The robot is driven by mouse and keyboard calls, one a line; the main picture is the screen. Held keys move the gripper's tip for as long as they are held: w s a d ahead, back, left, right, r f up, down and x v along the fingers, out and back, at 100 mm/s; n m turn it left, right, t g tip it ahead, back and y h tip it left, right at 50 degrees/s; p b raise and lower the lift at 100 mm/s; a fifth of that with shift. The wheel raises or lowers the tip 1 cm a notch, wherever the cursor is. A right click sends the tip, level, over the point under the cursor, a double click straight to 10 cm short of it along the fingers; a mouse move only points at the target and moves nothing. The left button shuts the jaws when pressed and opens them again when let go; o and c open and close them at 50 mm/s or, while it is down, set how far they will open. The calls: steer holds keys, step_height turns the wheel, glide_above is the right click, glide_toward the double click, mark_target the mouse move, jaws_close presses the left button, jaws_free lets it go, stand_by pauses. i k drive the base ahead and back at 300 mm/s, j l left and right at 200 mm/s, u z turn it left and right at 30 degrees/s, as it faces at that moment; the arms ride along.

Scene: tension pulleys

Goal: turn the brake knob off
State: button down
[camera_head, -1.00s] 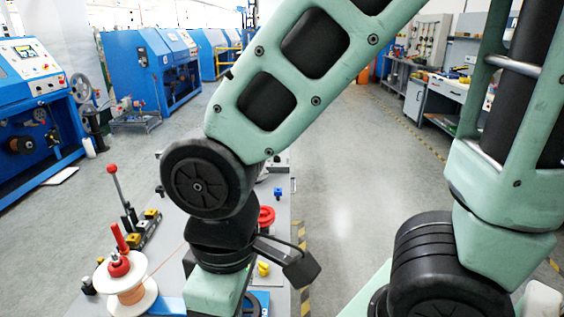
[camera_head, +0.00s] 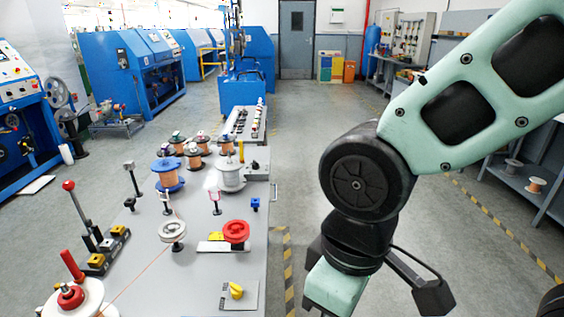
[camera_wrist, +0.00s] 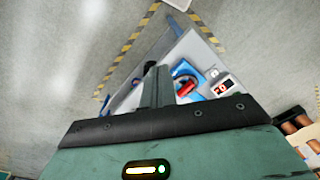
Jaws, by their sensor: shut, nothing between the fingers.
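A yellow knob (camera_head: 236,291) sits on a small grey plate at the near right of the bench in the head view. It is the likeliest brake knob, but no legible label confirms it. A red wheel (camera_head: 236,232) stands behind it on a white-edged base. In the wrist view my gripper (camera_wrist: 154,80) is shut and empty, its fingers pointing up the picture. A red part (camera_wrist: 186,88) on a blue base shows just right of the fingers. The wrist in the head view is right of the bench, apart from the knob; the fingertips are out of frame there.
The grey bench (camera_head: 205,268) carries several spools and pulleys, a wire, and a red-balled lever (camera_head: 69,186) at the left. Blue machines (camera_head: 135,65) line the left. Open floor with yellow-black striped tape (camera_head: 288,270) lies right of the bench.

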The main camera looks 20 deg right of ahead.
mark_target(256, 166)
steer(key=k+l+z, duration=0.15)
steer(key=k+z, duration=0.25)
steer(key=k, duration=0.25)
steer(key=i+z, duration=0.15)
steer(key=i, duration=0.4)
steer(key=i+j+z, duration=0.1)
steer(key=i, duration=0.4)
steer(key=i+j, duration=0.1)
steer(key=i, duration=1.45)
steer(key=i+u, duration=0.2)
steer(key=u, duration=0.2)
steer(key=i+u, duration=0.25)
steer(key=u, duration=0.15)
